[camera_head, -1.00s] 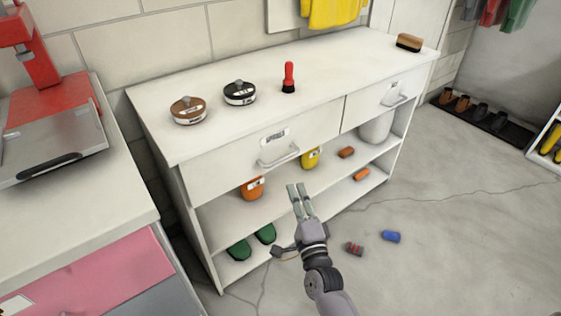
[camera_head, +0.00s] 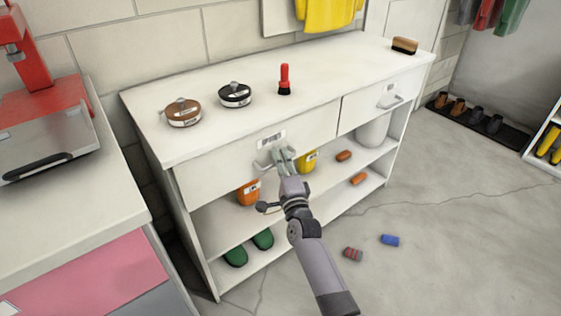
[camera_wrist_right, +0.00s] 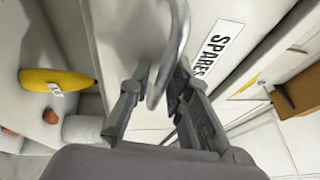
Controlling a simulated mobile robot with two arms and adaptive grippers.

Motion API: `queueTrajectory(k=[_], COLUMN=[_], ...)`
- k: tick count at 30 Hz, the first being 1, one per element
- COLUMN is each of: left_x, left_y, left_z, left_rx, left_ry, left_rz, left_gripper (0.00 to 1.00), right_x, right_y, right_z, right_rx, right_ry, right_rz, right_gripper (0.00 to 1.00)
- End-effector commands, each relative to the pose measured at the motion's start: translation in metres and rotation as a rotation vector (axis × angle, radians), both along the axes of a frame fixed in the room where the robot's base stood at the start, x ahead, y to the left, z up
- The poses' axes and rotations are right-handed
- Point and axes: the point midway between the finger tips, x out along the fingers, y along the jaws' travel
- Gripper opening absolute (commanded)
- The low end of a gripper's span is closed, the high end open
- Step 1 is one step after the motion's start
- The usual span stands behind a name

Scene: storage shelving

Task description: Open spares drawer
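The spares drawer (camera_head: 215,172) is the wide left drawer of the white cabinet, and it is closed. Its label (camera_head: 271,140) reads SPARES in the right wrist view (camera_wrist_right: 217,46). My right gripper (camera_head: 283,158) is at the drawer's metal bar handle (camera_head: 263,163) and hides its right part. In the right wrist view the handle (camera_wrist_right: 178,40) passes between the two fingers of the right gripper (camera_wrist_right: 160,85). The fingers are apart, with a gap beside the bar; whether one touches it I cannot tell. My left gripper is not in view.
A second drawer (camera_head: 365,105) is at right. A counter (camera_head: 70,225) stands close at left. The floor in front is mostly clear.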

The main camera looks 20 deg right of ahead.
Motion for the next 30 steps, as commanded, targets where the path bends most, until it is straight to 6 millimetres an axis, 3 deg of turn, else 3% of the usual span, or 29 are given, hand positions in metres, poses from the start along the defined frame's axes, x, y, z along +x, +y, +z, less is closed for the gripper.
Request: queueTrajectory(k=[10, 30], left_x=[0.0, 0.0], left_y=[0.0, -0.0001], left_z=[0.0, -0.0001], left_rx=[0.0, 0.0], left_ry=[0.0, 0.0], left_rz=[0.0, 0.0], left_gripper=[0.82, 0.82], right_x=[-0.0003, -0.0007], right_y=[0.0001, 0.0002], right_z=[0.0, -0.0006], right_rx=[0.0, 0.002], right_ry=[0.0, 0.001], right_rz=[0.0, 0.0], right_gripper=[0.0, 0.0])
